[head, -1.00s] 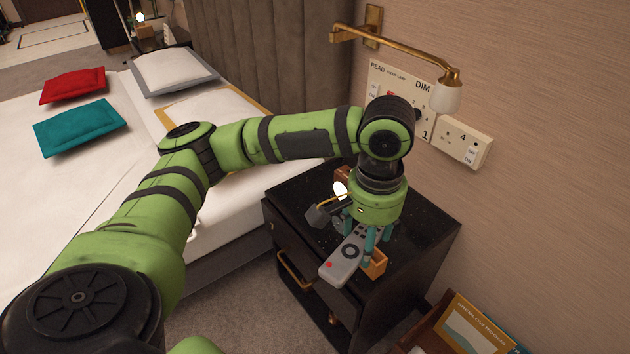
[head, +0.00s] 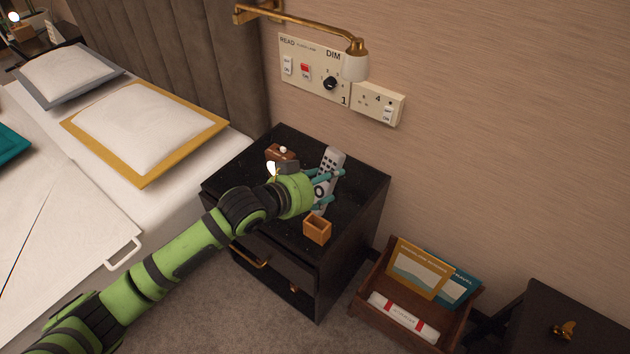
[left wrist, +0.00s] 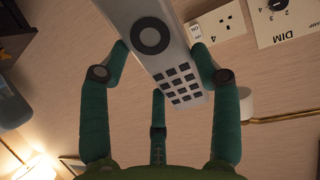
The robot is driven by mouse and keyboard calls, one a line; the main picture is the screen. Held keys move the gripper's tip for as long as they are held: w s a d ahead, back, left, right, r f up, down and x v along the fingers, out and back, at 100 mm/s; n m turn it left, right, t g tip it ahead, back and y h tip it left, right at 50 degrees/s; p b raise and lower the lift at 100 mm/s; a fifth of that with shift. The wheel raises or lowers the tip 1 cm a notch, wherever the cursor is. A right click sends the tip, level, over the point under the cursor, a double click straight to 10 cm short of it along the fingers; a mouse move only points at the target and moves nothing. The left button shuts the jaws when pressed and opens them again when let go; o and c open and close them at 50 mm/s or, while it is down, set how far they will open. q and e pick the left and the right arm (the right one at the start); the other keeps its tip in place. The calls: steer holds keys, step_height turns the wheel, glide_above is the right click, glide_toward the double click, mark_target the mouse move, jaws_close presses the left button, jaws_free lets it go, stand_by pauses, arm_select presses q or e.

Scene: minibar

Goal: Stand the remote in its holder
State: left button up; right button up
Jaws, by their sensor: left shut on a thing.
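The grey remote (head: 331,162) is held upright, slightly tilted, above the black nightstand in the head view. My left gripper (head: 326,187) is shut on it, with teal fingers around its body. In the left wrist view the remote (left wrist: 160,50) shows its round dial and dark keypad between the fingers of the gripper (left wrist: 160,70). The holder, a small open orange-brown box (head: 317,230), stands on the nightstand just in front of and below the remote. The remote is outside the holder. My right gripper is not in view.
The nightstand (head: 362,190) also bears a small brown box (head: 281,153) behind my gripper. A brass wall lamp (head: 354,62) and switch panels (head: 312,70) are on the wall above. A wooden rack (head: 371,303) with booklets stands at right. The bed (head: 70,220) is at left.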

arm_select(q)
steer(key=shift+w+f+t+h, duration=0.3)
steer(key=shift+t+h, duration=0.2)
steer(key=shift+t, duration=0.1)
steer(key=shift+w+a+f+t+h+p, duration=0.15)
steer(key=shift+t+h+p, duration=0.15)
steer(key=shift+t+p, duration=0.2)
steer(key=t, duration=0.1)
steer(key=a+f+n+t, duration=0.1)
steer(key=shift+s+a+t+p, duration=0.1)
steer(key=shift+s+t+p, duration=0.2)
steer(key=shift+s, duration=0.05)
steer(key=shift+a+n, duration=0.15)
steer(key=shift+n, duration=0.15)
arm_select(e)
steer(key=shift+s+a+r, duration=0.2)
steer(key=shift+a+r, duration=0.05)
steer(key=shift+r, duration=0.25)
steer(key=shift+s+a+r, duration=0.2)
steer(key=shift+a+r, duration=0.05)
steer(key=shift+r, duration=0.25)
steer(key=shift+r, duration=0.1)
